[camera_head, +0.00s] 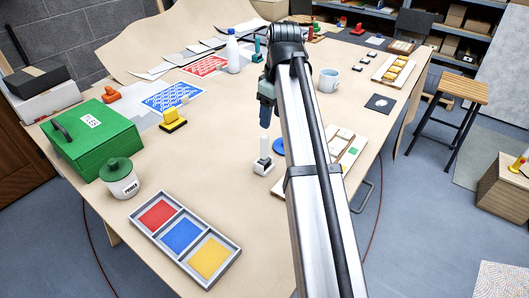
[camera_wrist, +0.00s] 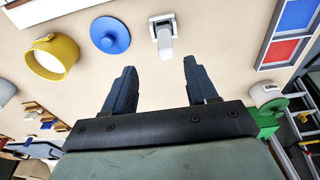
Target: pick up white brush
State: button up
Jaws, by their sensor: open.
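The white brush (camera_head: 263,164) stands on the brown table with its handle pointing up, left of the arm in the head view. In the wrist view the white brush (camera_wrist: 165,42) lies beyond the fingertips, between their lines. My gripper (camera_head: 266,116) is above the brush in the head view. In the wrist view my gripper (camera_wrist: 160,66) has its two dark fingers wide apart with nothing between them. The brush appears clear of both fingers. The arm hides part of the table to the right of the brush.
A round blue knobbed object (camera_wrist: 110,35) and a yellow round container (camera_wrist: 52,56) lie left of the brush in the wrist view. A tray of coloured squares (camera_head: 184,238), a primer can (camera_head: 120,180) and a green case (camera_head: 92,140) stand at left. Table between tray and brush is clear.

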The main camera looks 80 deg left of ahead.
aim_at(267, 135)
jog(key=f, duration=0.2)
jog(key=s+f, duration=0.1)
jog(key=f, duration=0.5)
jog(key=shift+s+a+f, duration=0.1)
jog(key=shift+s+a, duration=0.05)
jog(key=shift+a, duration=0.25)
jog(key=shift+s+a+f, duration=0.1)
jog(key=shift+s+f, duration=0.05)
jog(key=shift+f, duration=0.7)
jog(key=shift+s+a+f, duration=0.1)
jog(key=shift+s+f, duration=0.05)
jog(key=shift+f, duration=0.75)
jog(key=shift+s+f, duration=0.15)
jog(key=shift+f, duration=0.7)
jog(key=shift+c, duration=0.2)
jog(key=c, duration=1)
jog(key=shift+r, duration=0.15)
